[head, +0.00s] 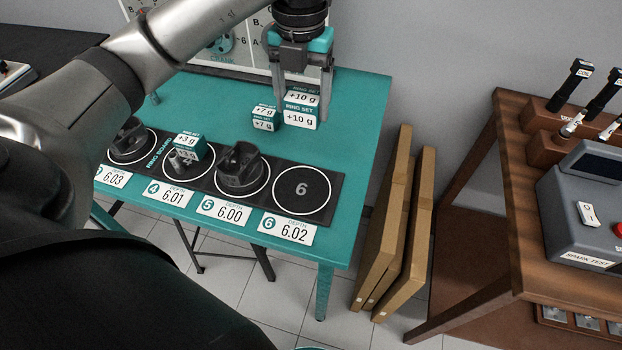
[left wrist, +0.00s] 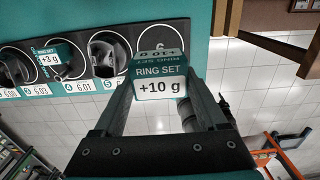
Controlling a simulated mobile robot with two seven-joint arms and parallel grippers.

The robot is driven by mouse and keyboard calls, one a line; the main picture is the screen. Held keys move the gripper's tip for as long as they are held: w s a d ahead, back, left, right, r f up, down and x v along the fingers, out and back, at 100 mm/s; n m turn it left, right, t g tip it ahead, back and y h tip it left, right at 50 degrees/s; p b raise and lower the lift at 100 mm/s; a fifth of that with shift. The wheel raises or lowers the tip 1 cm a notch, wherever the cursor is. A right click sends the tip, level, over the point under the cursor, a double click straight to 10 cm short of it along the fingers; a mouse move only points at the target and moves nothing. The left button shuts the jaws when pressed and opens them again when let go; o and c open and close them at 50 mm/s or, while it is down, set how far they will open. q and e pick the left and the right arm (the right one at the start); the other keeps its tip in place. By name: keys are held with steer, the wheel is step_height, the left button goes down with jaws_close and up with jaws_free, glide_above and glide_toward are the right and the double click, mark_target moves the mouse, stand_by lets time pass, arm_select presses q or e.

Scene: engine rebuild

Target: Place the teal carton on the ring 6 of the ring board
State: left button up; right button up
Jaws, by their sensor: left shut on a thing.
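A teal-and-white carton marked +10 g (head: 301,109) is between the fingers of my left gripper (head: 302,117) at the back of the teal table. It fills the space between the fingers in the left wrist view (left wrist: 160,86). I cannot tell whether its base touches the table. The dark ring board (head: 208,174) lies along the table's front. Its ring 6 (head: 301,189), at the right end, is empty. In the left wrist view the carton hides part of ring 6 (left wrist: 170,40). My right gripper is not in view.
A teal +7 g carton (head: 265,118) stands just left of the held one. A +3 g carton (head: 188,147) and dark pistons (head: 241,167) sit on other rings. Depth cards (head: 290,229) line the front. Flat brown panels (head: 402,240) stand right of the table.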

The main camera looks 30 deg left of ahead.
arm_select(q)
step_height(320, 180, down, 12)
steer(key=shift+f+b, duration=0.2)
steer(key=shift+b, duration=0.85)
steer(key=shift+f, duration=0.9)
steer(key=shift+f+b, duration=0.4)
steer(key=shift+f, duration=1.3)
steer(key=shift+f, duration=0.1)
steer(key=o, duration=1.3)
step_height(320, 180, up, 12)
steer(key=shift+r+p, duration=0.15)
steer(key=shift+p, duration=0.7)
